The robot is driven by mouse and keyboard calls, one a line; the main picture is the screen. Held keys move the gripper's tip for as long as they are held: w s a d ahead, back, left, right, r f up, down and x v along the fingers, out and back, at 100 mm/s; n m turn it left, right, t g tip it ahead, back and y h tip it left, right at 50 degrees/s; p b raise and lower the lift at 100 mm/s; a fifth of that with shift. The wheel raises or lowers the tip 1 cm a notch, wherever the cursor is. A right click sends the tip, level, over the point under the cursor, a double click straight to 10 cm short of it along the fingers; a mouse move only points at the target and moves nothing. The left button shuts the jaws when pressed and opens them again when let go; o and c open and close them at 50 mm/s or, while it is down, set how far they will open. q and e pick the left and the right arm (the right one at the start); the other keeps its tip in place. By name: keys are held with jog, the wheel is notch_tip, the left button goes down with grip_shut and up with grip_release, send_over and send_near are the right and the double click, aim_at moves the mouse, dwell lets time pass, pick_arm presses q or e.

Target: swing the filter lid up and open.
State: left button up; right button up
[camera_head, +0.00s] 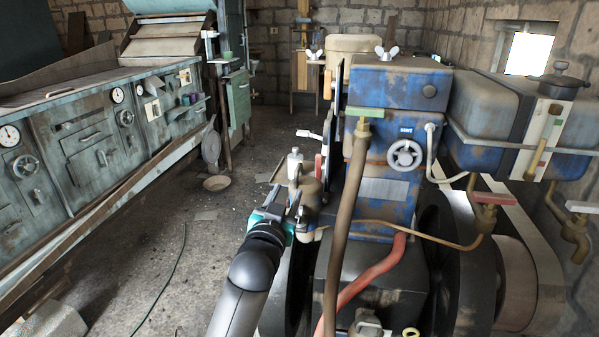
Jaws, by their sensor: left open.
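No part is marked as the filter lid, so I cannot tell for sure which one it is. A rusty blue box (395,84) with a wing nut (387,53) on top stands on the engine. Its top looks closed. A small brown cylinder (311,192) sits on the left side of the engine. My left gripper (283,207) is open, just left of this cylinder and below the blue box. Whether a finger touches the cylinder is unclear. My right gripper is out of view.
A brown pipe (347,230) rises in front of the engine, with a red hose (372,274) beside it. A blue tank (500,118) is at right. A green workbench (98,140) stands at left. The floor (195,240) between is mostly clear.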

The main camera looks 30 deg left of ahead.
aim_at(295, 175)
pick_arm(q)
jog(key=b+x, duration=0.2)
jog(key=x, duration=0.9)
jog(key=shift+w, duration=0.25)
jog(key=shift+c, duration=0.2)
grip_shut()
dwell(1.0)
